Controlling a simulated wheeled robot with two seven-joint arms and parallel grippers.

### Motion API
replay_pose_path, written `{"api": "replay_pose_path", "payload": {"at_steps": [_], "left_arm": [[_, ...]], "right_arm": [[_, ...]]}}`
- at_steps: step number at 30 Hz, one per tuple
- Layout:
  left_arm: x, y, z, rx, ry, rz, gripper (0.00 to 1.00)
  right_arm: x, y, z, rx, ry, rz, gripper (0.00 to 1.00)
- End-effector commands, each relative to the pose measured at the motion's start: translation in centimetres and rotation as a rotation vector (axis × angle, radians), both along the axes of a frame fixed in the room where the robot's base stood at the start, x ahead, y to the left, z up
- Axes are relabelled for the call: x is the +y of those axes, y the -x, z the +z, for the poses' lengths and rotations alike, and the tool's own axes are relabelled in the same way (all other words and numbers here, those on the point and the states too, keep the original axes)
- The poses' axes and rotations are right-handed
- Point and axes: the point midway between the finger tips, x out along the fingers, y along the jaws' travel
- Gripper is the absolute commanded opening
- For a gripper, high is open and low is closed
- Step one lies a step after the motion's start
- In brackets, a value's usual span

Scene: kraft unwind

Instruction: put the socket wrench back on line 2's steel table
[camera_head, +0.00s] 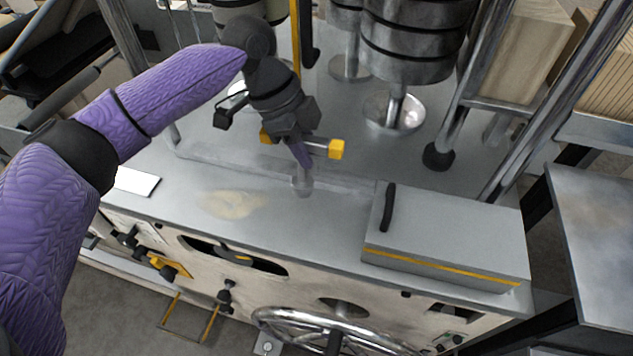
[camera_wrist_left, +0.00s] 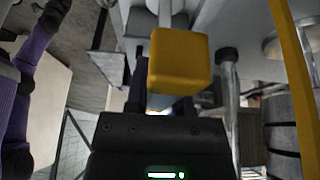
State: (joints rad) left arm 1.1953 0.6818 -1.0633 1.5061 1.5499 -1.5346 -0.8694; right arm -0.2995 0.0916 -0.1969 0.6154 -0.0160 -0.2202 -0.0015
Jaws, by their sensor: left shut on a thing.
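My left gripper (camera_head: 290,134) is over the grey metal deck (camera_head: 300,230) of the machine, pointing down. It is shut on a bar with yellow ends, which I take to be the socket wrench (camera_head: 336,149). The bar lies crosswise in the jaws, and the gripper hides its middle. In the left wrist view a yellow block end of the socket wrench (camera_wrist_left: 180,62) fills the space in front of the gripper. A steel-topped table (camera_head: 603,225) stands at the right edge; I cannot tell whether it is line 2's. My right gripper is not in view.
A grey box with a black handle (camera_head: 450,235) sits on the deck's right front. Dark stacked cylinders (camera_head: 415,40) and slanted metal posts (camera_head: 555,100) stand behind. A handwheel (camera_head: 330,330) is on the machine's front.

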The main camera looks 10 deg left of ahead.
Motion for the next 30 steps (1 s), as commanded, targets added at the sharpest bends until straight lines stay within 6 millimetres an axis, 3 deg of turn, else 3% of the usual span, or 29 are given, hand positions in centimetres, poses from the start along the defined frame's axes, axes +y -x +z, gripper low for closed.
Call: {"api": "replay_pose_path", "payload": {"at_steps": [2,15,24,25,30], "left_arm": [[0.0,0.0,-0.7,0.001,0.000,0.001,0.00],[0.0,0.1,-9.8,0.002,-0.001,-0.001,0.00],[0.0,0.1,-10.1,0.000,0.000,0.000,0.00],[0.0,0.1,-10.1,0.001,-0.001,0.000,0.33],[0.0,0.1,-10.1,0.001,-0.001,0.000,0.64]], "right_arm": [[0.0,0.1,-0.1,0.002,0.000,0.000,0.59],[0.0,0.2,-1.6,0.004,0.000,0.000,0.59],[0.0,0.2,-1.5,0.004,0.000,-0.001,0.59],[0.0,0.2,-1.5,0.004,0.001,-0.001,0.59],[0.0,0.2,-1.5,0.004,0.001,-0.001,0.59]]}}
